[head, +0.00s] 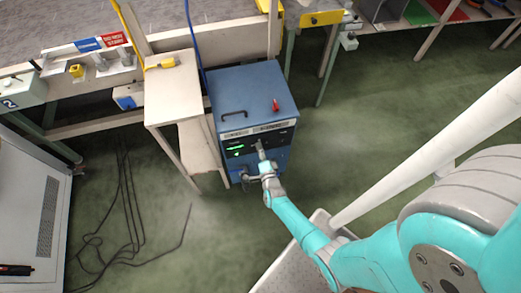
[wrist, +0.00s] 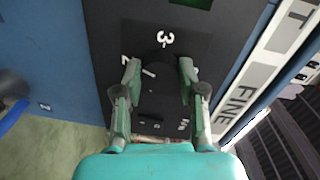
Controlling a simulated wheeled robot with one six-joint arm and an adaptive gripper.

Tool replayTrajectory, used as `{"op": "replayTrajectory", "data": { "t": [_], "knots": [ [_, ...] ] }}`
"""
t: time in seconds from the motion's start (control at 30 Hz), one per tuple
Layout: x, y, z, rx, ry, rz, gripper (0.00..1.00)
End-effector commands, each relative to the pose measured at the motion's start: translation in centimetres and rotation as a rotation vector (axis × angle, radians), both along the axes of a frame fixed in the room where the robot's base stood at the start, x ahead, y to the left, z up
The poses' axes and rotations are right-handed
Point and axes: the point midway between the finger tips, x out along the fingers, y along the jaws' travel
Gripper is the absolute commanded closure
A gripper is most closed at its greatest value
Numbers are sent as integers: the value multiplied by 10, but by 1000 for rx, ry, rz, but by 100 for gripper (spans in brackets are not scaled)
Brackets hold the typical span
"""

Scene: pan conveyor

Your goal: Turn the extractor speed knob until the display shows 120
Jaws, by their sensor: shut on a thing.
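The extractor is a blue cabinet (head: 252,90) standing on the green floor in the head view. Its dark front panel carries a small display (head: 237,151) with green lit marks, too small to read. My gripper (head: 262,152) is at the panel, to the right of the display. In the wrist view, my gripper (wrist: 159,85) has its two fingers on either side of a black round knob (wrist: 160,92) and is shut on it. A white pointer line shows on the knob, toward its upper left. White numerals, one of them a 3, surround the knob. The fingers hide part of the dial.
A pale wooden bench (head: 172,95) stands close to the cabinet's left. A red item (head: 275,105) and a black handle (head: 233,114) are on the cabinet top. Black cables (head: 125,205) lie on the floor at left. The floor at right is clear.

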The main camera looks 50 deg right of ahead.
Motion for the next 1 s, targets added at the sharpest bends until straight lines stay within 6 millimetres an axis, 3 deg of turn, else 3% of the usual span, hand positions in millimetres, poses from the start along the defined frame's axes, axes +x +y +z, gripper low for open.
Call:
{"op": "replayTrajectory", "data": {
  "t": [0.4,0.97,1.0],
  "knots": [
    [0,-2,1,166,-116,-2,95],
    [0,-2,1,193,-133,-3,95],
    [0,-2,1,193,-133,-3,58]
  ]
}}
